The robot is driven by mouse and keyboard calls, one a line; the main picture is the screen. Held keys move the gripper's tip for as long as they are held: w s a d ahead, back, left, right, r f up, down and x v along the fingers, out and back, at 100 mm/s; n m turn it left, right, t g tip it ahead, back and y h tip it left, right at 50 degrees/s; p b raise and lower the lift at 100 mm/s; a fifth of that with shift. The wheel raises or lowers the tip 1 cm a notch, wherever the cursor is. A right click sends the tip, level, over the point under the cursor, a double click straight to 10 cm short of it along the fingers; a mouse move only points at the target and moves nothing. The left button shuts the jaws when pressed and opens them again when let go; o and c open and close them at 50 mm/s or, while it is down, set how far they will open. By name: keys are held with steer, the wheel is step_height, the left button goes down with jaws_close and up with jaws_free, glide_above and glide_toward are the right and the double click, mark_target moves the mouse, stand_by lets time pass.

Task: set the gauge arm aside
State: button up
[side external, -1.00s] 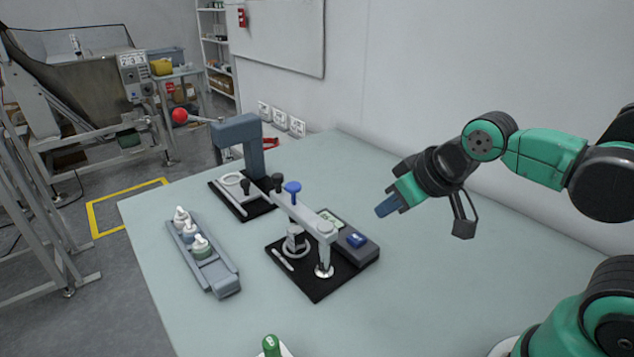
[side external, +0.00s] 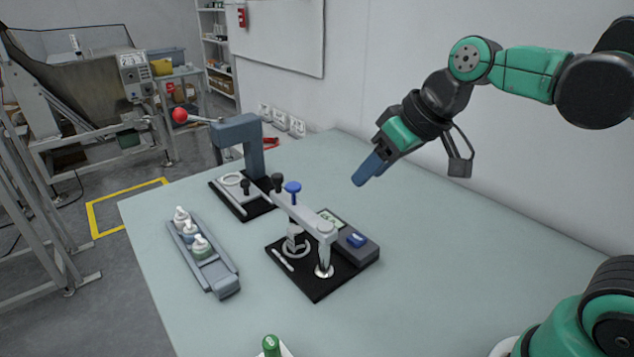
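The gauge arm (side external: 309,214) is a light grey bar on a post at the front of a black base plate (side external: 317,291). A blue knob (side external: 293,187) stands up near its far end, with a dark knob (side external: 278,182) beyond it. The bar spans over a pale ring on the plate, partly hiding it. My gripper (side external: 362,178) hangs in the air to the right of and apart from the gauge arm, its blue fingers pointing down and left. The fingers overlap from this side, so their gap cannot be seen. Nothing shows held between them.
A grey box with a blue button (side external: 356,240) sits on the plate's right side. A lever press (side external: 240,140) with a red ball handle stands behind. A grey tray (side external: 225,286) of small bottles lies left. A green-topped item (side external: 271,345) is at the front. The table's right side is clear.

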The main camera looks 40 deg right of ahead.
steer(key=w+a+r+n+g+y, duration=0.1)
steer(key=w+a+n+y, duration=0.2)
steer(key=w+y, duration=0.3)
steer(key=n+y, duration=0.4)
steer(key=n, duration=0.1)
glide_above(301, 205)
steer(key=w, duration=0.1)
steer(key=shift+w+g, duration=0.2)
steer(key=shift+g, duration=0.2)
steer(key=w+d+f+n+y, duration=0.3)
steer(key=f+n+y, duration=0.3)
steer(key=f, duration=0.3)
steer(key=shift+x, duration=2.85)
steer(key=shift+w+r, duration=0.1)
steer(key=shift+r, duration=0.05)
jaws_close()
